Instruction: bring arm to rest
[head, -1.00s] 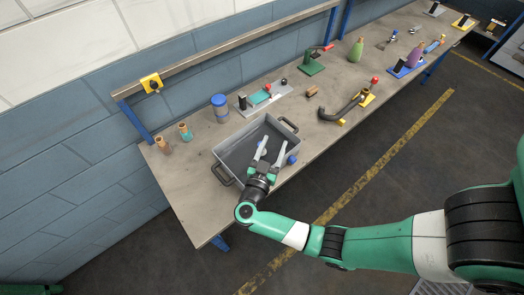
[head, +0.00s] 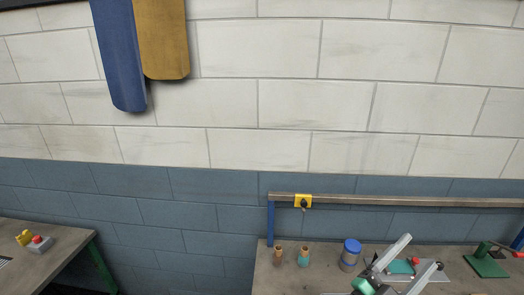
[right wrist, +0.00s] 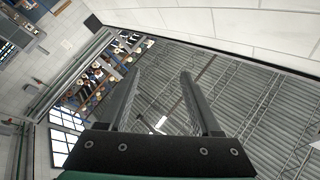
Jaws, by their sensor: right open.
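My right gripper (head: 402,262) shows at the bottom right of the head view, over the workbench. Its two pale fingers point up and stand apart with nothing between them. In the right wrist view, the same gripper (right wrist: 160,98) is open and empty, its fingers against the ceiling. Most of my right arm is below the edge of the head view. My left gripper is not in view.
The workbench (head: 325,263) holds two small bottles (head: 291,256), a blue-lidded jar (head: 350,254) and a green device (head: 486,263). Another table (head: 50,255) with a red button box (head: 40,244) stands at left.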

